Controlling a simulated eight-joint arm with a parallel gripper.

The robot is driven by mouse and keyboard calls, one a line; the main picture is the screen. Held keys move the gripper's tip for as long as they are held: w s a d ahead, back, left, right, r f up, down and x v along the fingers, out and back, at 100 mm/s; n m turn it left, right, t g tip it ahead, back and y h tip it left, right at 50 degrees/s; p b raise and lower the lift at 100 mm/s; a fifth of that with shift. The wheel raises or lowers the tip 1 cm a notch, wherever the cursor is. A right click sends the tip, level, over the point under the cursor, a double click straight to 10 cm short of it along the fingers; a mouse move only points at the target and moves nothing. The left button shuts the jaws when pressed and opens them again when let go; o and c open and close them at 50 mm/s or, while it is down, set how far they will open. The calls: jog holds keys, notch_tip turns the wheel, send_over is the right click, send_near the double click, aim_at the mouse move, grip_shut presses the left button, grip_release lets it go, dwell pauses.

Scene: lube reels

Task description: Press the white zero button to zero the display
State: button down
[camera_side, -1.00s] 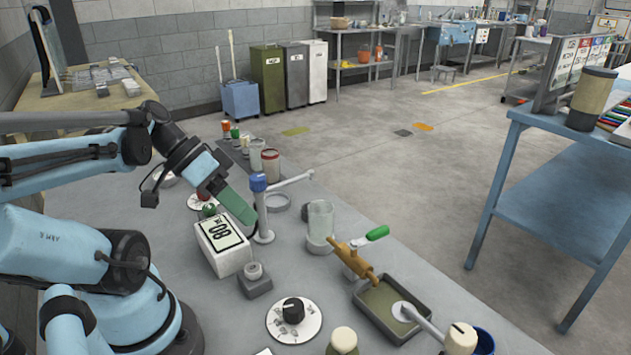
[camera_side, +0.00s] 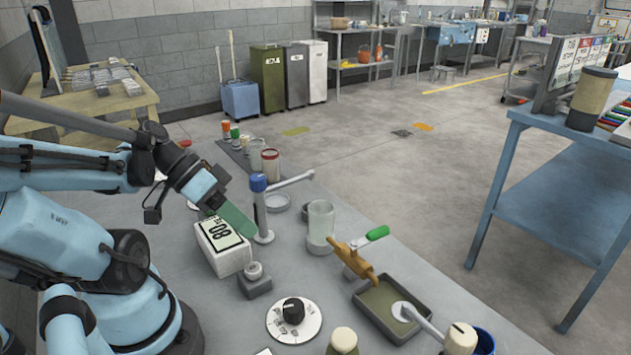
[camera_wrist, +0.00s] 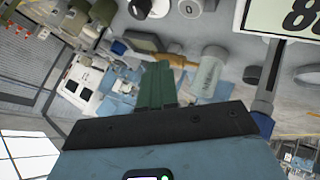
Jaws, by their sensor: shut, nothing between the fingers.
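The display unit (camera_side: 212,257) is a white box whose screen (camera_side: 226,238) reads 80. Part of the screen (camera_wrist: 285,15) shows at the top right of the wrist view. The round whitish button (camera_side: 253,269) sits on a small grey block (camera_side: 255,287) in front of the display unit. The same button (camera_wrist: 190,8) appears at the top edge of the wrist view. My gripper (camera_side: 250,232), with green fingers, is shut and empty. Its tips are above and behind the button in the side view, apart from it, and overlap the display's upper right corner.
A blue-topped post (camera_side: 260,205) with a side arm stands close beside my fingers. A black-knobbed dial (camera_side: 294,318) lies in front.

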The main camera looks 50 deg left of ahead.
aim_at(248, 266)
jog(key=shift+f, duration=2.8)
jog(key=shift+f, duration=0.15)
jog(key=shift+f, duration=0.3)
jog(key=shift+r, duration=0.1)
dwell(0.5)
jog(key=shift+r, duration=0.35)
jog(key=shift+r, duration=0.1)
jog(key=shift+r, duration=2.4)
